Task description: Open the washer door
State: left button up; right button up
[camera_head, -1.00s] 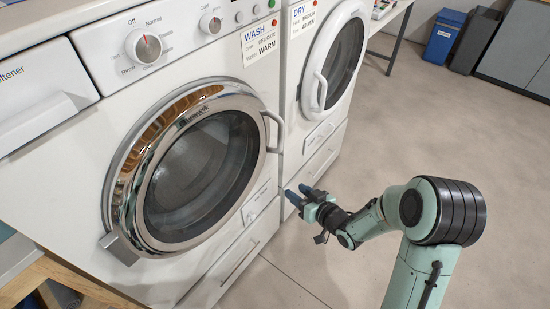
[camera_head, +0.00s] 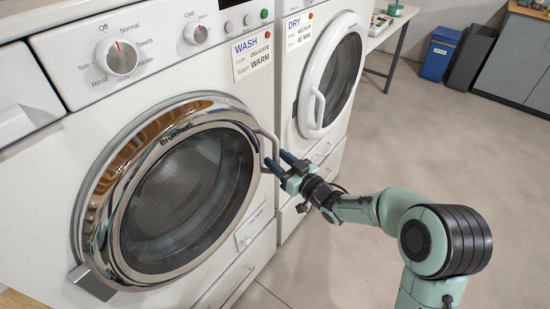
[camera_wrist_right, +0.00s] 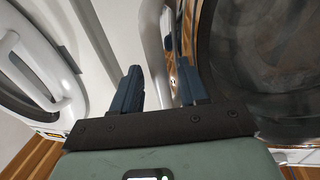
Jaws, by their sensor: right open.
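The washer (camera_head: 60,170) is white, with a round chrome-rimmed door (camera_head: 185,195) that looks closed. Its light-coloured handle (camera_head: 262,150) stands at the right edge of the door. My right gripper (camera_head: 281,162) is open, its two dark blue fingers pointing at the handle and close to it. In the right wrist view the handle (camera_wrist_right: 153,50) rises just beyond and between the fingertips of the gripper (camera_wrist_right: 160,80), and the dark door glass (camera_wrist_right: 260,70) is to the right. I cannot tell whether a finger touches the handle. My left gripper is not in view.
A white dryer (camera_head: 285,100) with its own door handle (camera_head: 317,105) stands directly right of the washer. A table (camera_head: 385,30), a blue bin (camera_head: 440,55) and grey cabinets (camera_head: 515,65) are farther back. The floor (camera_head: 410,130) to the right is clear.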

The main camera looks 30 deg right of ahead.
jog(key=shift+w+a, duration=0.2)
jog(key=shift+w, duration=0.65)
grip_shut()
jog(key=shift+s, duration=0.15)
